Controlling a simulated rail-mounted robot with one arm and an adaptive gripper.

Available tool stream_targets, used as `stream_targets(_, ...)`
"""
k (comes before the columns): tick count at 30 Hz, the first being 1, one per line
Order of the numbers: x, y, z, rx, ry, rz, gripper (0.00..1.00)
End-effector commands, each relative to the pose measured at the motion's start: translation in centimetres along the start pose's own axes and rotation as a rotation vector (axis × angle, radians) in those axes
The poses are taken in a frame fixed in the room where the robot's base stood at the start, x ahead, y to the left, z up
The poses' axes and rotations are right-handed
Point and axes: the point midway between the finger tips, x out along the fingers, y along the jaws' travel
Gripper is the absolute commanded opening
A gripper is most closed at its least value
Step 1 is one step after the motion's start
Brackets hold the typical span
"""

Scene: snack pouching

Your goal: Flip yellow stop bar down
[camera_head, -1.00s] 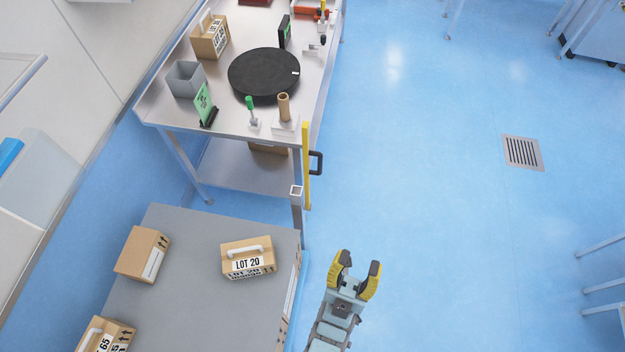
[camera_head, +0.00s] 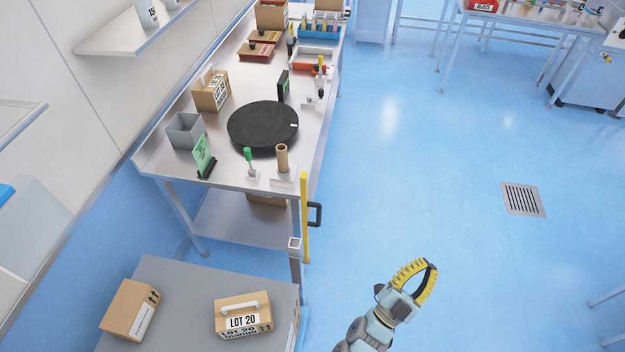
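The yellow stop bar (camera_head: 304,218) stands upright at the near right corner of the steel table, beside its front leg. A black handle (camera_head: 315,214) sticks out to the right beside it. My gripper (camera_head: 430,266) is to the lower right of the bar, over open floor and well apart from it. Its yellow-ribbed fingers point up and to the right. The fingertips overlap in this view, so I cannot tell how far apart they are. I see nothing held in it.
The steel table (camera_head: 228,182) carries a black round disc (camera_head: 262,125), a green-topped lever (camera_head: 248,160) and a brown post (camera_head: 283,160). A grey surface (camera_head: 180,290) with LOT 20 box (camera_head: 243,316) is at lower left. The blue floor right of the table is clear around a drain (camera_head: 523,199).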

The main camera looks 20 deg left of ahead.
Motion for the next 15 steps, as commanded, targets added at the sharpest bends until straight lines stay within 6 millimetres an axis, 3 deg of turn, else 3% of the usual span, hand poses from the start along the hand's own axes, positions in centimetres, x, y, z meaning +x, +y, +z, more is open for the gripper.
stream_targets(3,1.1,2.0,4.9,0.057,-0.123,0.072,0.0)
stream_targets(7,1.9,3.3,10.1,0.136,-0.264,0.138,0.0)
stream_targets(15,2.4,3.3,19.8,0.333,-0.551,0.225,0.0)
